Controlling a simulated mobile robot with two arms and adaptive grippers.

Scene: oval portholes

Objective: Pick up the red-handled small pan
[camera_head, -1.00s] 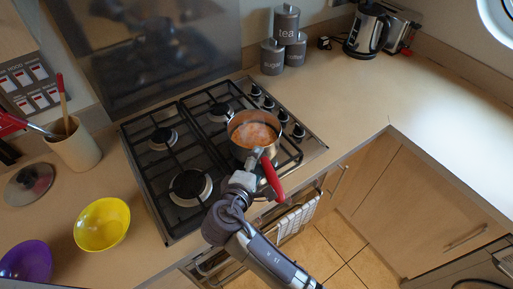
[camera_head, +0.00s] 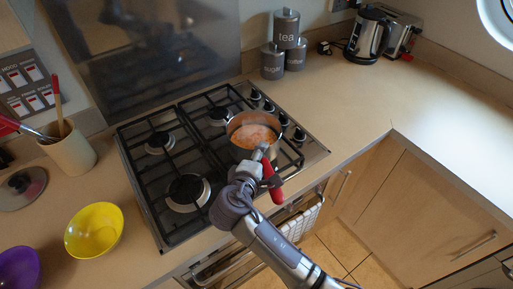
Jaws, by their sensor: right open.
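The small pan (camera_head: 252,133) with orange-red contents sits on the front right burner of the gas hob. Its red handle (camera_head: 274,186) points toward the front edge of the hob. My right gripper (camera_head: 262,158) is at the handle near the pan's rim, with its fingers open. The fingers are small here and partly hidden by the wrist, so I cannot tell whether they touch the handle. My left gripper is not in view.
The gas hob (camera_head: 188,190) has black grates. A yellow bowl (camera_head: 94,230), a purple bowl (camera_head: 18,268), a lid (camera_head: 22,188) and a utensil pot (camera_head: 70,150) stand on the left. Grey canisters (camera_head: 272,62) and a kettle (camera_head: 367,34) stand behind. The right counter is clear.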

